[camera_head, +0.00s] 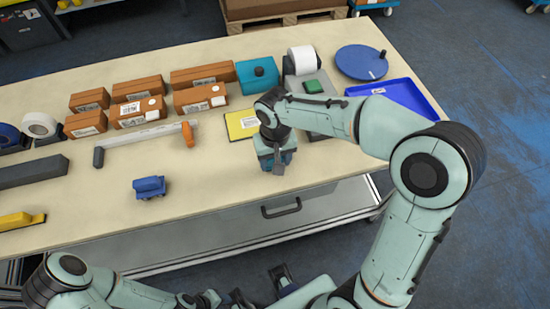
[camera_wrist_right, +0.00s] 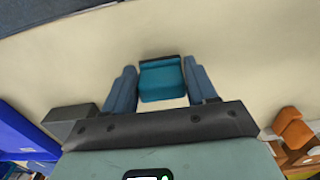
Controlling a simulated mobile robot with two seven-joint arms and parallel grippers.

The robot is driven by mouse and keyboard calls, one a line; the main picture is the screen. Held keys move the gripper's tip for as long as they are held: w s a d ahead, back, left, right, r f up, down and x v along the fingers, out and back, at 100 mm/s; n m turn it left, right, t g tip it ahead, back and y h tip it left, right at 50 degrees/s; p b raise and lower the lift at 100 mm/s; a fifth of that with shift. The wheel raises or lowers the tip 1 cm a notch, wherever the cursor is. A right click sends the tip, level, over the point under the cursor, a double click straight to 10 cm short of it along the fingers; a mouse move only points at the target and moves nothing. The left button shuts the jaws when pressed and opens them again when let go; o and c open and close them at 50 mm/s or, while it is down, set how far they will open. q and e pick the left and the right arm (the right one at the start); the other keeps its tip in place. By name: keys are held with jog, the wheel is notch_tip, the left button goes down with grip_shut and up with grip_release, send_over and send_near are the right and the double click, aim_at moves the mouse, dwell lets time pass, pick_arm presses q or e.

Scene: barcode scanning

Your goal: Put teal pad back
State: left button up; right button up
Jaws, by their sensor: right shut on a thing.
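My right gripper (camera_head: 277,164) is over the table's front part, pointing down. In the right wrist view the right gripper (camera_wrist_right: 162,84) has its blue fingers on either side of a small teal pad (camera_wrist_right: 162,82), and it is shut on it. The pad is mostly hidden by the gripper in the head view. Pale tabletop shows around the pad in the wrist view; I cannot tell whether it touches the table. My left gripper (camera_head: 262,288) is low at the bottom edge, in front of the table, its dark fingers apart and empty.
A teal box with a dark knob (camera_head: 250,82) stands at the back beside several brown boxes (camera_head: 138,111). A yellow-edged pad (camera_head: 242,124) lies close behind my gripper. A blue tray (camera_head: 412,96) and round blue disc (camera_head: 358,64) are right. A small blue thing (camera_head: 149,187) stands front left.

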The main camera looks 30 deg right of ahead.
jog(key=shift+f, duration=0.15)
jog(key=o, duration=1.1)
jog(key=shift+r, duration=0.45)
notch_tip(320, 180, up, 12)
jog(key=p, duration=0.1)
jog(key=shift+f+p, duration=0.2)
jog(key=shift+p, duration=0.2)
